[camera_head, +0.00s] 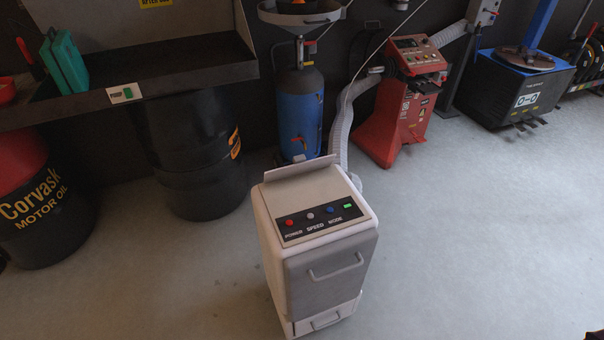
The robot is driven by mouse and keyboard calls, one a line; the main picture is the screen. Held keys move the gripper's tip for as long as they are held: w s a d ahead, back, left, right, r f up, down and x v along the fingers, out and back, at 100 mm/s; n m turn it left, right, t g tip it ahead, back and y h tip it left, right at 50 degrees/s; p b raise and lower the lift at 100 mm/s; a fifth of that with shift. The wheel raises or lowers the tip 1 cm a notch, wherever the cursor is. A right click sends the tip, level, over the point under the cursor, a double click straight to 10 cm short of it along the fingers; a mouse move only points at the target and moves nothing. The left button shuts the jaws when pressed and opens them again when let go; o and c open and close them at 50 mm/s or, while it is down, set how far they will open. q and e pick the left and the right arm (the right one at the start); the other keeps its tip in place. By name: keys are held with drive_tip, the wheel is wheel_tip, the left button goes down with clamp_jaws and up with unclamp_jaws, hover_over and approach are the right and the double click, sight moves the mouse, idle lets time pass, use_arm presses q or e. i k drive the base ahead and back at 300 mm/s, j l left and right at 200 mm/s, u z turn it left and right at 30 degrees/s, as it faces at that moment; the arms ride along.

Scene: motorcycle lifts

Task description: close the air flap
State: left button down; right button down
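A white and grey box-shaped machine (325,275) stands on the floor in the middle of the head view. Its top has a dark panel with red, white and blue buttons marked POWER, SPEED and MODE, and a small green light. A pale flap (301,168) stands tilted up at the back edge of the top, which looks like the air flap raised open. The front has two handles, one on a large grey panel and one lower down. Neither of my grippers is in view.
Black oil drums (192,155) stand at the left under a dark shelf (215,70). A blue tank (298,108) and a red machine (398,110) with a grey hose are behind. Grey floor (480,230) is clear at the right and front.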

sight(300, 165)
drive_tip(key=k+z, duration=0.1)
drive_tip(key=z, duration=1.3)
drive_tip(key=j+z, duration=0.45)
drive_tip(key=j, duration=0.45)
drive_tip(key=k+j, duration=0.1)
drive_tip(key=j, duration=0.95)
drive_tip(key=k+j, duration=0.15)
drive_tip(key=j, duration=0.4)
drive_tip(key=k+j, duration=0.1)
drive_tip(key=j, duration=0.45)
